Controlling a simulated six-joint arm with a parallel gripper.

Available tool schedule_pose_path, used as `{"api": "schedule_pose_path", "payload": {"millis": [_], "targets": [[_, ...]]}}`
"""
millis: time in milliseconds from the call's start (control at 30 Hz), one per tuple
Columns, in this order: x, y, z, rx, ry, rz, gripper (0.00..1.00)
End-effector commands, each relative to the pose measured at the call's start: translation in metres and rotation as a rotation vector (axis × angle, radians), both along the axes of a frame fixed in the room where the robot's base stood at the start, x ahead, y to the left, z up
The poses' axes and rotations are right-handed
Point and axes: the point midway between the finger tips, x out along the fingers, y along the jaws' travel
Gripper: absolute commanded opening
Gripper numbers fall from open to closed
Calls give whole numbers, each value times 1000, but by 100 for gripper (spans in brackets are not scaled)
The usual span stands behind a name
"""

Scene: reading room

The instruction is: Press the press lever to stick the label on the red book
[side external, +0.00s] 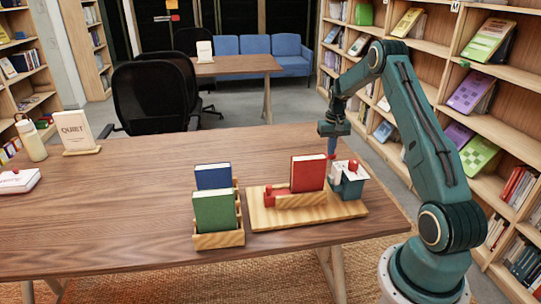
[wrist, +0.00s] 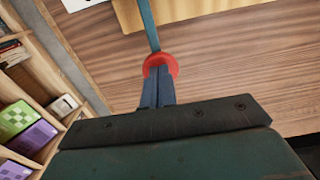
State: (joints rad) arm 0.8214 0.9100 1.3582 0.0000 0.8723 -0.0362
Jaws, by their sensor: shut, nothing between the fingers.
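The red book (side external: 308,173) stands upright in a wooden holder on a light wooden board (side external: 270,218). Beside it on the right is the press, a teal box (side external: 349,187) with a white part facing the book and a red piece on top. My gripper (side external: 332,152) points down over the press, just right of the book, its fingers shut and empty. In the wrist view the gripper (wrist: 160,72) overlaps the round red knob of the press lever (wrist: 148,28), a teal bar. I cannot tell whether the fingertips touch the knob. The label is not clearly visible.
A wooden rack (side external: 219,239) with a blue book (side external: 213,176) and a green book (side external: 214,211) stands left of the board. A sign (side external: 75,130) and a bottle (side external: 31,141) are at the table's far left. The table's middle left is clear.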

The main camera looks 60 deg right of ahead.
Motion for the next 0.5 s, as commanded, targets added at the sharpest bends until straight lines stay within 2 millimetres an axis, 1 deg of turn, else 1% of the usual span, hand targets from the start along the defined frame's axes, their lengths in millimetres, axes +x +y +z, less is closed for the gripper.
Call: {"api": "schedule_pose_path", "payload": {"millis": [500], "targets": [[-1,1,-10,3,3,0,0]]}}
